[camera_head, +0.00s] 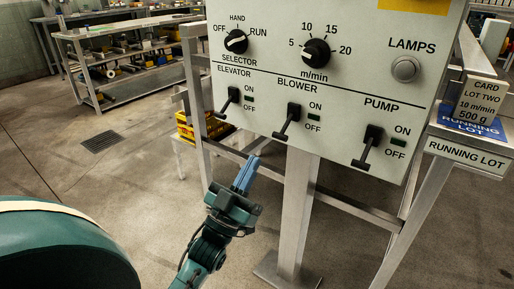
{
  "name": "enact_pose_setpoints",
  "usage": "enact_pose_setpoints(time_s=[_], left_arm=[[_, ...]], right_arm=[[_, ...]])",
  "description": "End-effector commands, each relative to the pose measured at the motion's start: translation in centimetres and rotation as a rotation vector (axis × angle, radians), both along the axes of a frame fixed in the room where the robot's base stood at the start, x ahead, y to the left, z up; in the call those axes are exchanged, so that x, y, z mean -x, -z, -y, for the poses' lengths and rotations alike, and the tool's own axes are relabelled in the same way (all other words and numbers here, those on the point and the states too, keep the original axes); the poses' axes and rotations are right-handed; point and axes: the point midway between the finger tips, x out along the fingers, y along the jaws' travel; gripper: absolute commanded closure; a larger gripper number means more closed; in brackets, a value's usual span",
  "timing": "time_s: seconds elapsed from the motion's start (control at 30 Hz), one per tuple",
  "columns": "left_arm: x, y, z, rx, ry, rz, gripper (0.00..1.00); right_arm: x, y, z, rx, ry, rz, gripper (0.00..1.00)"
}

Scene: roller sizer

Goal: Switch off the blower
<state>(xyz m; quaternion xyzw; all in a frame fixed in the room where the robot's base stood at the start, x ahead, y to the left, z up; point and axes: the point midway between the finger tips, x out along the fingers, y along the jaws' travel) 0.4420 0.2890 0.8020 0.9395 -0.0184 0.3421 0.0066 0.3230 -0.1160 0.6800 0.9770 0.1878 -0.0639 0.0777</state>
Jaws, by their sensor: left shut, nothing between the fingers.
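The blower switch (290,120) is a black lever under the BLOWER label on the grey control panel (350,85). Its handle slants down and to the left, and its end is a little below the height of the OFF mark. A small dark green window sits between its ON and OFF marks; I cannot tell whether it is lit. My left gripper (249,170) is below the panel, to the lower left of the blower switch and apart from it in the picture. Its blue fingers are together and empty, pointing up. My right gripper is not in view.
The elevator switch (233,97) and pump switch (372,138) flank the blower switch, with handles also slanting down. Above are a selector knob (236,41), a speed knob (316,52) and a lamps button (405,69). Metal frame legs (297,210) stand below the panel.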

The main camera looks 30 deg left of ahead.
Motion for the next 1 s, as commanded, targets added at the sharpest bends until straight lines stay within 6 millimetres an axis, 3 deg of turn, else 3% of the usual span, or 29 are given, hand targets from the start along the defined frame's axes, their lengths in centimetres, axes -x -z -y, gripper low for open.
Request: enact_pose_setpoints(time_s=[0.1, 0.3, 0.87, 1.0], left_arm=[[1.3, 1.8, -0.1, 0.003, 0.000, -0.002, 1.00], [2.3, 3.2, -0.1, 0.001, 0.000, 0.001, 1.00], [2.4, 3.3, -0.1, 0.001, 0.000, 0.001, 1.00], [2.4, 2.3, -0.1, 0.001, 0.001, 0.002, 1.00]], right_arm=[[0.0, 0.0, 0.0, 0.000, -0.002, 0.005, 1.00], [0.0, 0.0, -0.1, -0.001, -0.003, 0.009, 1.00], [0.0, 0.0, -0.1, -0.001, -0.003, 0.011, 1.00], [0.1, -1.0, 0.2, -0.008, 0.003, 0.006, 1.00]])
